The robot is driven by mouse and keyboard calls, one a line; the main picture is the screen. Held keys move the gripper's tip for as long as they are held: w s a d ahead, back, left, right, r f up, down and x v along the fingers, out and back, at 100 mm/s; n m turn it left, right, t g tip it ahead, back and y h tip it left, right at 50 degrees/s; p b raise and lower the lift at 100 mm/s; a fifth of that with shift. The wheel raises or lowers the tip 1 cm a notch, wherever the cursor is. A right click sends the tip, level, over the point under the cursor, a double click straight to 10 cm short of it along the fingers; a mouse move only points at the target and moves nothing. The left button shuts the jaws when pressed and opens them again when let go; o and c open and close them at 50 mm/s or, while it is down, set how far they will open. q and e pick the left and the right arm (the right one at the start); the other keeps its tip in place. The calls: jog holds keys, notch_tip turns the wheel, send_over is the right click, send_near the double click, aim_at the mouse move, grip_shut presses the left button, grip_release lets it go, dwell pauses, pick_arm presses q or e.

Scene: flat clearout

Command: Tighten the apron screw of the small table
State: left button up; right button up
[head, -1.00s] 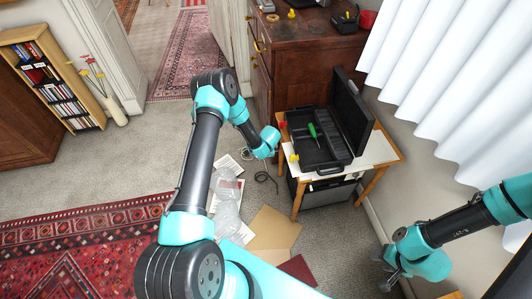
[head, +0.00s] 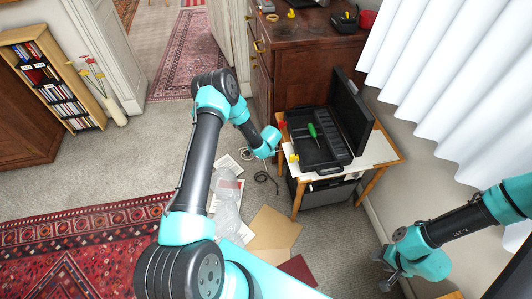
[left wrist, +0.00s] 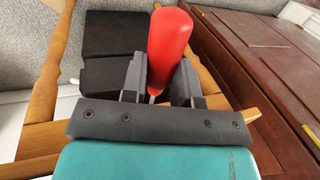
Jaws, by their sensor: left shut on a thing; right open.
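The small table (head: 382,150) has a pale top and wooden legs, and stands beside the dark dresser. Its wooden frame (left wrist: 42,95) also shows in the left wrist view. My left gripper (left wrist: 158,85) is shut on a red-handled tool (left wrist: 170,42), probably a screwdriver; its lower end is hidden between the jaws. In the head view a bit of red (head: 282,124) shows beside my left wrist at the table's left end. I cannot make out the apron screw or whether the tool touches it. My right gripper (head: 384,270) is open and empty at lower right, away from the table.
An open black toolbox (head: 325,166) with a green-handled tool (head: 312,130) sits on the table. A small yellow thing (head: 294,157) is at its near left corner. A dark dresser (head: 310,50) stands behind. Papers and cardboard (head: 272,232) lie on the floor.

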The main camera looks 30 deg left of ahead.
pick_arm(q)
jog(key=shift+w+d, duration=0.35)
jog(key=shift+d, duration=0.05)
jog(key=shift+s+t, duration=0.1)
jog(key=shift+t, duration=0.2)
dwell(0.3)
jog(key=shift+f+t+y, duration=0.1)
jog(key=shift+t+y, duration=0.2)
jog(key=shift+y, duration=0.1)
jog(key=shift+s+a, duration=0.6)
jog(key=shift+a, duration=0.05)
dwell(0.8)
jog(key=shift+s+a, duration=1.3)
jog(key=shift+a, duration=0.2)
